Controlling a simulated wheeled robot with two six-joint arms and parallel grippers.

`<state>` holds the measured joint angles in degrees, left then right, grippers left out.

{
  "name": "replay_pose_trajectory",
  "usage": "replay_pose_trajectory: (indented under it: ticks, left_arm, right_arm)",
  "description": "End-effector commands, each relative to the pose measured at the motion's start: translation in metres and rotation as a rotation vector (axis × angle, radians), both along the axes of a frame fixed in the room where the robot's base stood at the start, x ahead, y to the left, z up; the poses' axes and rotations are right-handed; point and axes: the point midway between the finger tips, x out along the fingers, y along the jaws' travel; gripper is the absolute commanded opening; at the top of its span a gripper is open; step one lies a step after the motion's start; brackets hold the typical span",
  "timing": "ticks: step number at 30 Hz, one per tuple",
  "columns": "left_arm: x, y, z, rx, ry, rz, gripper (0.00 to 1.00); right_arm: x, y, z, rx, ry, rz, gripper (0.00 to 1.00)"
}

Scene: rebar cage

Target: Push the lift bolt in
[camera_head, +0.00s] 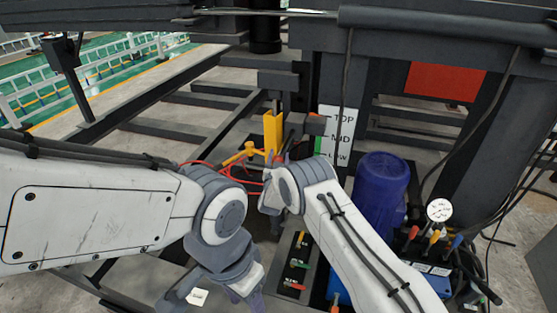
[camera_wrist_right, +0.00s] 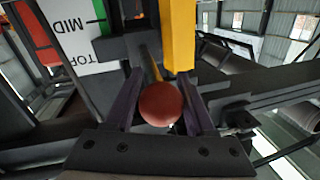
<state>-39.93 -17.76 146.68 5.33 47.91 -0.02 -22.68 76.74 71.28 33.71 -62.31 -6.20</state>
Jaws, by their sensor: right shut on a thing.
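A red ball knob (camera_wrist_right: 160,104) sits between the two dark fingers of my right gripper (camera_wrist_right: 160,86) in the right wrist view. My right fingertips are mostly hidden there. My left gripper (camera_head: 213,296) is empty, with fingers spread, low in the picture.
A white TOP/MID/LOW scale plate (camera_head: 337,135) stands right of the post. A blue motor (camera_head: 382,195), a gauge (camera_head: 439,210) and a lever panel (camera_head: 297,262) are on the right. Red hoses (camera_head: 205,166) run near the post. Dark beams surround the area.

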Motion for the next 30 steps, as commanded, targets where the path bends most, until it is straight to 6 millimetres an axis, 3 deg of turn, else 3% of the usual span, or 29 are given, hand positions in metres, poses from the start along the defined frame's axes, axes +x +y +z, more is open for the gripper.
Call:
replay_pose_trajectory:
  ticks: [1,2,3,4,17,30]
  left_arm:
    - [0.0,0.0,0.0,0.0,0.0,0.0,0.5]
    - [0.0,0.0,0.0,0.0,0.0,0.0,0.5]
    - [0.0,0.0,0.0,0.0,0.0,0.0,0.5]
    - [0.0,0.0,0.0,0.0,0.0,0.0,0.5]
    - [0.0,0.0,-0.002,0.0,0.0,0.0,0.5]
    - [0.0,0.0,-0.019,0.0,0.0,0.0,0.5]
  right_arm:
    - [0.003,0.002,0.004,0.002,-0.007,0.007,0.0]
    - [0.003,0.002,0.005,0.002,-0.007,0.007,0.62]
    - [0.003,0.002,0.005,0.003,-0.008,0.006,0.78]
    - [0.003,0.001,0.005,0.003,-0.008,0.006,0.81]
    - [-0.005,0.002,0.002,0.002,-0.005,0.002,0.81]
    - [-0.075,0.011,0.001,0.002,-0.004,0.005,0.81]
